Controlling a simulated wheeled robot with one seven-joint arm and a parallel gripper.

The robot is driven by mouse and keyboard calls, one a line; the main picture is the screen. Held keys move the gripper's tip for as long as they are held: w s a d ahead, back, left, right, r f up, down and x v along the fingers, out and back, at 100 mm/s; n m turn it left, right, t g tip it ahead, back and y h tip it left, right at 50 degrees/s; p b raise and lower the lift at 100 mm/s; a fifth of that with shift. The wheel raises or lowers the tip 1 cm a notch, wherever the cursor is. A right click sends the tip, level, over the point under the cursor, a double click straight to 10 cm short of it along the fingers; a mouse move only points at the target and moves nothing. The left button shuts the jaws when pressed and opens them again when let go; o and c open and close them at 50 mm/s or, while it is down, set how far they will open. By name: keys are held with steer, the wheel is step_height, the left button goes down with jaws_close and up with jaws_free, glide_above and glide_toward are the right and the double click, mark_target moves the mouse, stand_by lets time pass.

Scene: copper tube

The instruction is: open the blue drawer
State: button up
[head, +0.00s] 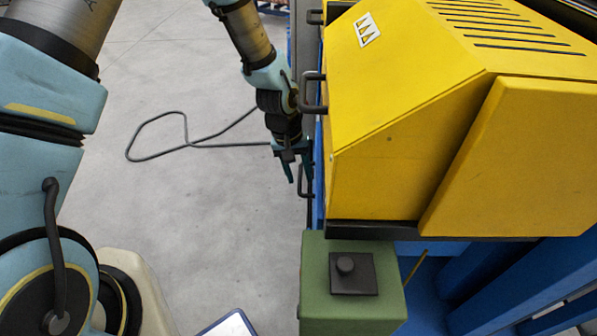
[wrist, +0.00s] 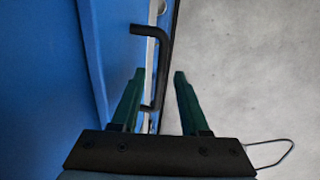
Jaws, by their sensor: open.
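The blue drawer's front (wrist: 45,80) fills the left of the wrist view; in the head view only a narrow blue strip (head: 319,190) shows beneath the yellow machine. Its dark bar handle (wrist: 166,60) stands out from the blue side and also shows in the head view (head: 308,183). My gripper (head: 299,180) points down beside the handle. In the wrist view my gripper (wrist: 160,75) is open, and the handle bar appears between its two green fingers, nearer the right one. I cannot tell whether a finger touches the bar.
The yellow machine (head: 400,110) with dark handles (head: 312,92) on its side stands right of my arm. A green box (head: 350,290) with a black knob is in front. A dark cable (head: 185,148) lies on the open grey floor at left.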

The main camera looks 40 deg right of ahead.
steer(key=shift+c, duration=0.2)
jaws_close()
stand_by(1.1)
